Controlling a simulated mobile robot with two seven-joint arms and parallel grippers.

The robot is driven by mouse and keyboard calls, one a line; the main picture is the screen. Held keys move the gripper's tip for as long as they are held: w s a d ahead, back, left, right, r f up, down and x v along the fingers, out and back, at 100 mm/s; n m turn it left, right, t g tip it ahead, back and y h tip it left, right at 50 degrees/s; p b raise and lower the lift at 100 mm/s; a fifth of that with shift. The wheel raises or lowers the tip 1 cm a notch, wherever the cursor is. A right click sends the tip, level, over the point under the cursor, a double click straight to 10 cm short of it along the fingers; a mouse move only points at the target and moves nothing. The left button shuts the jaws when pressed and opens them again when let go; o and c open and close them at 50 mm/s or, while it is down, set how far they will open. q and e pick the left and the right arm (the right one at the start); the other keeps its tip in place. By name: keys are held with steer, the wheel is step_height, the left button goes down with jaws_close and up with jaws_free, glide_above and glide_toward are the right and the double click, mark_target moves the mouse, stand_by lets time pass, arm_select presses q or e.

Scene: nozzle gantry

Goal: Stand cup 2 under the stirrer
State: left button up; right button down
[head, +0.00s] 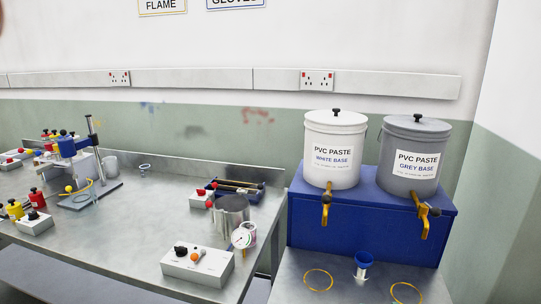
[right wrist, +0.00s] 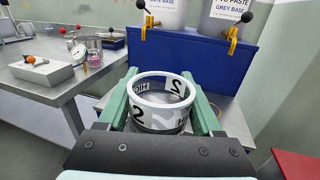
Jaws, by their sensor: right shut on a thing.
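Cup 2 (right wrist: 160,118) is a round, open-topped cup with a white rim and a dark "2" on its band, seen in the right wrist view. My right gripper (right wrist: 161,105) is shut on it, with a green finger on each side. What lies in the cup is not clear. The cup and right gripper do not show in the head view. A stand with an upright post and a blue head (head: 68,147), which looks like the stirrer, is on the left bench. My left gripper is not in view.
The steel bench (head: 130,235) also holds a metal pot (head: 232,213) with a gauge, control boxes (head: 197,264) and coloured bottles (head: 16,209). White (head: 334,150) and grey (head: 411,158) paste buckets stand on a blue block (head: 340,226).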

steer(key=s, duration=0.1)
steer(key=s+a+r, duration=0.1)
steer(key=s+r, duration=0.1)
steer(key=s, duration=0.1)
steer(key=shift+s+a, duration=0.1)
steer(key=shift+a, duration=0.05)
stand_by(0.4)
